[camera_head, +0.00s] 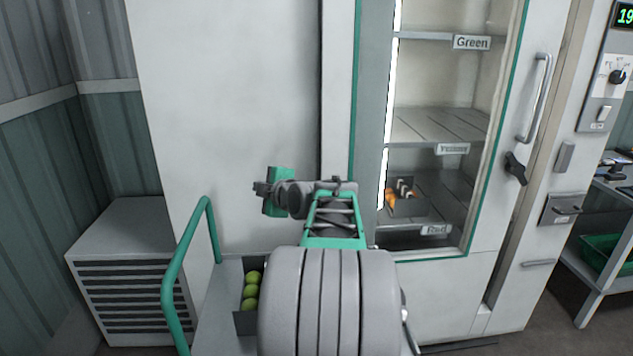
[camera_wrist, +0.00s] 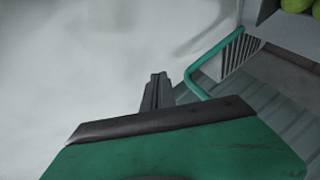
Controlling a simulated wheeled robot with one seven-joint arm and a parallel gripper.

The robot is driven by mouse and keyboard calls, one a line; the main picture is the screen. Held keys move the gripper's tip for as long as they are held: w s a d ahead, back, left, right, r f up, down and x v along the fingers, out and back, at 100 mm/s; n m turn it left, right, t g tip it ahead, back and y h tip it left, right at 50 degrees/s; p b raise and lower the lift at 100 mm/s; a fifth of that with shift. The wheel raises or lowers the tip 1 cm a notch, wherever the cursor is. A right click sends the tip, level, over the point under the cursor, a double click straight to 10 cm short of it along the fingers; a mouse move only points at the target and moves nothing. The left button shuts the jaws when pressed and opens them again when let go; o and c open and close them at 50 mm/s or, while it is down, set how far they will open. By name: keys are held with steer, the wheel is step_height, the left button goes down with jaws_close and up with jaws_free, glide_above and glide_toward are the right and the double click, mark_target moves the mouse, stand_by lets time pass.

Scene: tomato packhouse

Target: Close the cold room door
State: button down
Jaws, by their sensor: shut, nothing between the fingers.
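The cold room door (camera_head: 513,215) is a pale door with a teal-edged glass pane, at the right of the head view. A long grey handle (camera_head: 540,97) and a black latch knob (camera_head: 515,168) are on its right side. A shaded strip runs along its right edge; I cannot tell whether the door is fully seated or slightly ajar. My gripper (camera_head: 262,188) is left of the glass, in front of a plain white panel (camera_head: 230,90), well away from the handle. In the wrist view its dark fingers (camera_wrist: 157,92) are together and empty, before a pale surface.
Through the glass are shelves labelled Green, Yellow and Red, with a small crate (camera_head: 408,206) of orange fruit on the lowest. A teal rail (camera_head: 188,262) and green tomatoes (camera_head: 251,291) are low at left. A vented grey box (camera_head: 125,265) stands beyond. A shelf unit (camera_head: 605,195) is right.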

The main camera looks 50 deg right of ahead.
steer(key=s+d+r+n+t+h+b, duration=0.1)
steer(key=s+d+h, duration=0.1)
steer(key=s+d, duration=0.35)
steer(key=s+d+r+n+t+h+b, duration=0.1)
steer(key=s+d+h, duration=0.1)
steer(key=d, duration=0.7)
steer(key=w+d+p, duration=0.4)
steer(key=w+d, duration=0.2)
steer(key=d, duration=0.1)
steer(key=shift+d, duration=0.25)
